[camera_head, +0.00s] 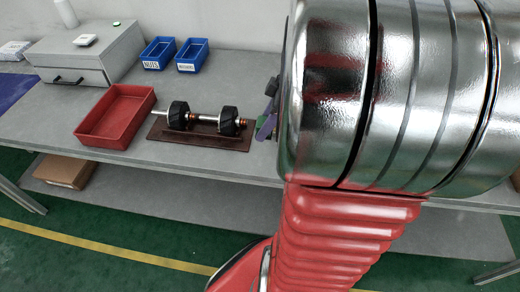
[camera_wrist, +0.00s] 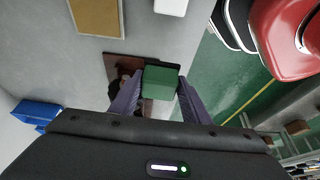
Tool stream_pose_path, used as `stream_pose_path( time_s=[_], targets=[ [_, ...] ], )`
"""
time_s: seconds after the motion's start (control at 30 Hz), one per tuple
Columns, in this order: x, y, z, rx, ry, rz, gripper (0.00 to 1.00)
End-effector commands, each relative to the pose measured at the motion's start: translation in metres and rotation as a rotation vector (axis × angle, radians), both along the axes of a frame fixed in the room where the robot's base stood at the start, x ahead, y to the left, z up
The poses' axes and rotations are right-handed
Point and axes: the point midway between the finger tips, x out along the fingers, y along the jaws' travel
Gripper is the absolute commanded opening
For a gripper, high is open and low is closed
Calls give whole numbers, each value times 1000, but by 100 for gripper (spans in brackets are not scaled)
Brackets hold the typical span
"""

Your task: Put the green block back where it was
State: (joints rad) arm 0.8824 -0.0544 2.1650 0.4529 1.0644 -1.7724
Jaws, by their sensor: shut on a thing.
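The green block (camera_wrist: 161,82) sits between the two purple-grey fingers of my gripper (camera_wrist: 159,85) in the wrist view, and the gripper is shut on it. Behind it in that view are a brown board (camera_wrist: 116,63) and dark parts. In the head view, the fingers of my gripper (camera_head: 267,124) only partly show at the right end of the brown board (camera_head: 205,139), beside my large arm link, which hides most of the gripper. I cannot make out the block there. I cannot tell whether the block touches anything below.
A shaft with black wheels (camera_head: 229,121) lies on the brown board. A red tray (camera_head: 113,116) stands to its left. Two blue bins (camera_head: 192,55) and a grey drawer box (camera_head: 86,54) stand at the back. The grey table (camera_head: 60,122) is clear at front left.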

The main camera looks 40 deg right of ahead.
Motion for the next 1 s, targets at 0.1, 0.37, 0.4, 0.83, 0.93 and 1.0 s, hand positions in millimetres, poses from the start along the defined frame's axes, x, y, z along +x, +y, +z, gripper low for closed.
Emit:
stream_pose_path(
  time_s=[0.1,0.37,0.4,0.83,0.93,1.0],
  targets=[
    [-1,0,-14,4,3,-2,21],
    [-1,0,-46,2,2,-2,21],
    [-1,0,-47,2,1,-2,21],
    [-1,0,-59,4,3,-3,21],
    [-1,0,-74,5,4,-4,21],
    [-1,0,-83,4,3,-3,21]
  ],
)
